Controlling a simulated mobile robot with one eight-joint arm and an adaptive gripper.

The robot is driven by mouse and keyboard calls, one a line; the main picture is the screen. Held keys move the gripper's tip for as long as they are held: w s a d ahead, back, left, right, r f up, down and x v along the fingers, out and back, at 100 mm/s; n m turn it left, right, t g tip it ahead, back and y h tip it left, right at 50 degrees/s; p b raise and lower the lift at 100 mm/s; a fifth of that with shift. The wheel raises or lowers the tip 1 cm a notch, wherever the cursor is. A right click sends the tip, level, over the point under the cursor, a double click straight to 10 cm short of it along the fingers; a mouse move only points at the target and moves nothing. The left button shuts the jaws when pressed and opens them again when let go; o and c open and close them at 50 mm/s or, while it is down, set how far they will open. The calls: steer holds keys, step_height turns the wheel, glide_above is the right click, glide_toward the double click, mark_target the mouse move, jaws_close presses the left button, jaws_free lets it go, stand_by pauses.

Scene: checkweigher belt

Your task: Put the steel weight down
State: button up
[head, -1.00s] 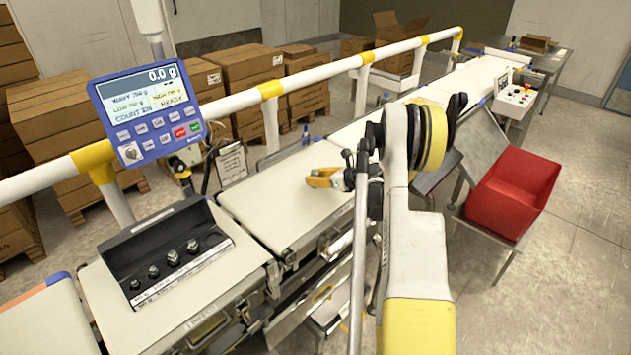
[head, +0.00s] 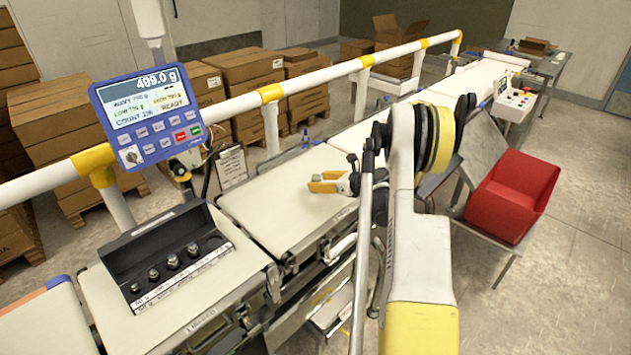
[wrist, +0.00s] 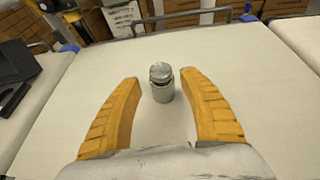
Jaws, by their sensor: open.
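The steel weight (wrist: 161,85) is a short grey cylinder with a knob on top. In the wrist view it stands upright on the pale weighing belt (wrist: 225,60), between and just ahead of the fingertips. My gripper (wrist: 160,85) has its two orange fingers spread, with a clear gap on each side of the weight. In the head view my gripper (head: 322,183) is low over the belt, and the weight is hard to make out there. The blue indicator (head: 147,112) reads 499.0 g.
A black case (head: 128,262) with several smaller weights sits open on the near belt section. A white and yellow rail (head: 225,104) runs behind the belt. A red bin (head: 507,198) stands at the right. The belt around the weight is clear.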

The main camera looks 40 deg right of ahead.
steer(key=p+v, duration=0.1)
steer(key=v, duration=0.8)
steer(key=shift+s+r+p, duration=0.15)
steer(key=shift+s+p, duration=0.15)
steer(key=shift+s, duration=0.1)
steer(key=a+r+n+g, duration=0.2)
steer(key=a+r+n, duration=0.5)
steer(key=a, duration=0.5)
steer(key=a+r+n+g, duration=0.2)
steer(key=a+r+n, duration=0.5)
steer(key=a, duration=0.6)
steer(key=s+a+r+n+g+h, duration=0.1)
steer(key=s+a+r+n+h, duration=0.1)
steer(key=s+a+n, duration=1.5)
steer(key=s+r+n, duration=0.1)
steer(key=s+n, duration=0.1)
steer(key=n, duration=0.1)
steer(key=shift+s+a+g, duration=0.25)
steer(key=shift+s+g, duration=0.05)
steer(key=shift+s, duration=0.05)
steer(key=shift+r, duration=0.1)
step_height(320, 180, down, 3)
steer(key=b, duration=0.2)
steer(key=shift+r+b, duration=0.25)
steer(key=shift+b, duration=0.05)
